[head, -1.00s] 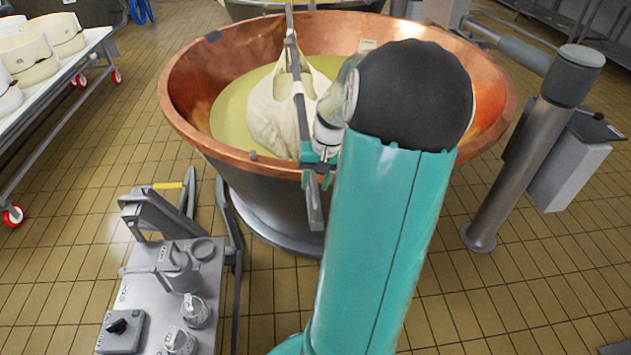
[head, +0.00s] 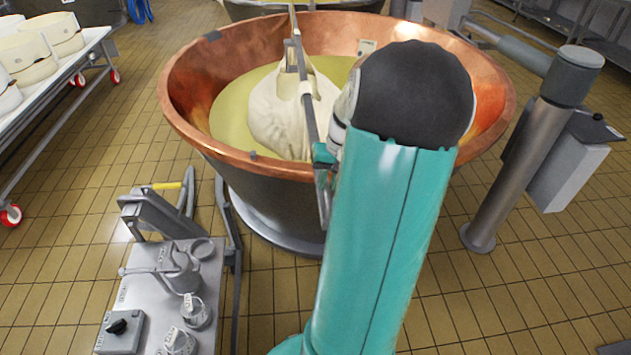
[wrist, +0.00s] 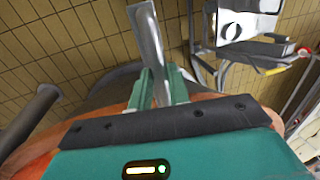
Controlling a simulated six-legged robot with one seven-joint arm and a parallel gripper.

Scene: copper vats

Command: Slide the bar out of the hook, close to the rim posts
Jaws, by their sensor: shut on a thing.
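My gripper (head: 323,156) is shut on the grey bar (head: 309,105) near its front end, above the near rim of the copper vat (head: 200,128). The bar also shows between my fingers (wrist: 160,88) in the wrist view, where its end (wrist: 147,30) sticks out past them. In the head view the bar runs back over the vat, against a pale cloth bundle (head: 277,115) that hangs in yellow liquid. Small grey pieces sit on the rim, one at the near left (head: 252,154). I cannot make out the hook clearly. My arm hides the vat's near right rim.
A grey control panel (head: 145,300) with knobs stands at the front left. A white table (head: 50,75) with round moulds is at the left. A grey column (head: 530,150) stands at the right.

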